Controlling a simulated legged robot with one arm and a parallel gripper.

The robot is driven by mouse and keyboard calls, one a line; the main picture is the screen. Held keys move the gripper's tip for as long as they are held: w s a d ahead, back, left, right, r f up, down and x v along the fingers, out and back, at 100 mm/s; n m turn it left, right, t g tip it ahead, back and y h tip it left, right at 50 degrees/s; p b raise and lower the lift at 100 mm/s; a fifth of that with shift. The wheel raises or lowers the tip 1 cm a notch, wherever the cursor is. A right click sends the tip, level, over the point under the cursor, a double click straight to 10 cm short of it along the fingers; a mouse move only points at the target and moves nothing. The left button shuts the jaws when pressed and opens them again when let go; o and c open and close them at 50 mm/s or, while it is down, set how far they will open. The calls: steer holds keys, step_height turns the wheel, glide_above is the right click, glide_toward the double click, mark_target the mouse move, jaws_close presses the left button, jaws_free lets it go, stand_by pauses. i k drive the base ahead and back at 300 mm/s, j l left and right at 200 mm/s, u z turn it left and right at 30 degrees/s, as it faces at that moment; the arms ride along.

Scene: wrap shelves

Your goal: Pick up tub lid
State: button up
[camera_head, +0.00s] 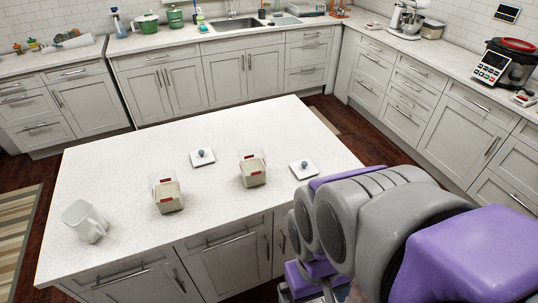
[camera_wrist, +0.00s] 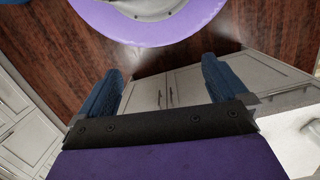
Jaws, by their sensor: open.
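Two flat white square lids with blue-grey knobs lie on the island top: one lid (camera_head: 202,157) behind and between the tubs, the other lid (camera_head: 304,169) at the right. Two clear square tubs with pale contents and red marks stand there too, the left tub (camera_head: 167,194) and the right tub (camera_head: 252,168). Each lid lies apart from the tubs. My gripper (camera_wrist: 162,85) shows in the wrist view with two blue fingers wide apart and nothing between them. In the head view my arm covers the lower right and the gripper is hidden.
A white pitcher (camera_head: 85,220) stands at the left of the white island (camera_head: 120,160). Counters with a sink (camera_head: 236,24), green pots (camera_head: 146,23) and a multicooker (camera_head: 505,62) line the walls. Dark wooden floor lies between.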

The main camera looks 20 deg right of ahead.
mark_target(304, 168)
steer(key=i+j+z, duration=0.2)
steer(key=i+j, duration=0.15)
steer(key=i+j+z, duration=0.2)
steer(key=i+j, duration=0.15)
steer(key=j, duration=0.15)
